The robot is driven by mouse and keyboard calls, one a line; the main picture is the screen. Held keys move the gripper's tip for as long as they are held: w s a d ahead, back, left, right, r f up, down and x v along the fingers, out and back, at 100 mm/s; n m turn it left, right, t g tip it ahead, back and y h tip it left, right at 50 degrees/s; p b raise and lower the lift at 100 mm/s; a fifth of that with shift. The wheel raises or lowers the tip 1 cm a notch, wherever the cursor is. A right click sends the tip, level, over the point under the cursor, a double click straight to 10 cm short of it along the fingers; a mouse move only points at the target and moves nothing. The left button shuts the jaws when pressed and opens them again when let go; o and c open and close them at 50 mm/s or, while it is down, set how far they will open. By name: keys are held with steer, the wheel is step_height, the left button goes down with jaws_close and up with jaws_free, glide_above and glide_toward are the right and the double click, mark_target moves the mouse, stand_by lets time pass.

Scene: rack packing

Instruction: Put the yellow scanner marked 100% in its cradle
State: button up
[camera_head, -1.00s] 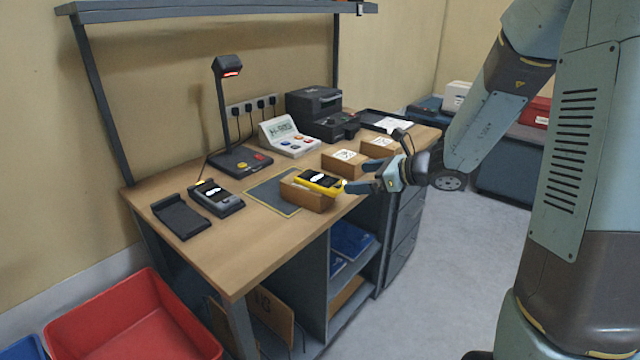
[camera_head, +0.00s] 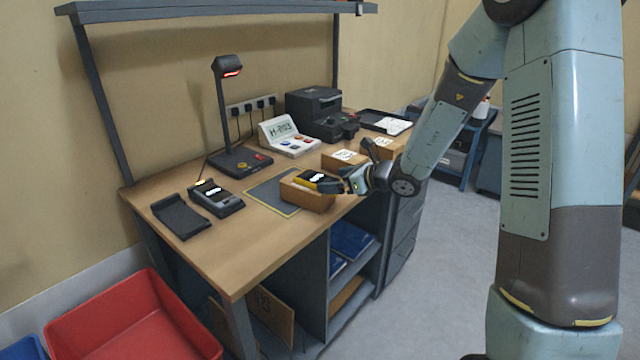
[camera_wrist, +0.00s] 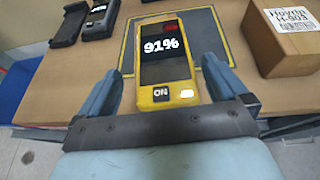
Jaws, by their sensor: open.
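My gripper (camera_head: 348,182) is open at the scanner's right end. In the wrist view my gripper (camera_wrist: 162,75) has one finger on each side of the scanner, with gaps showing. An empty dark cradle (camera_head: 181,216) lies at the desk's left. Beside it, a grey device (camera_head: 216,198) shows a lit display.
A dark mat with a yellow border (camera_head: 262,192) lies behind the scanner's box. Labelled cardboard boxes (camera_head: 343,160) stand to its right. A lamp-like stand (camera_head: 240,162), a white display unit (camera_head: 288,136) and a printer (camera_head: 318,112) stand behind. A red bin (camera_head: 130,320) is on the floor.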

mark_target(323, 180)
steer(key=x, duration=0.5)
steer(key=shift+w+d, duration=0.1)
steer(key=shift+w, duration=0.05)
steer(key=shift+c, duration=0.3)
steer(key=c, duration=1.1)
steer(key=shift+r, duration=0.15)
steer(key=shift+c, duration=0.2)
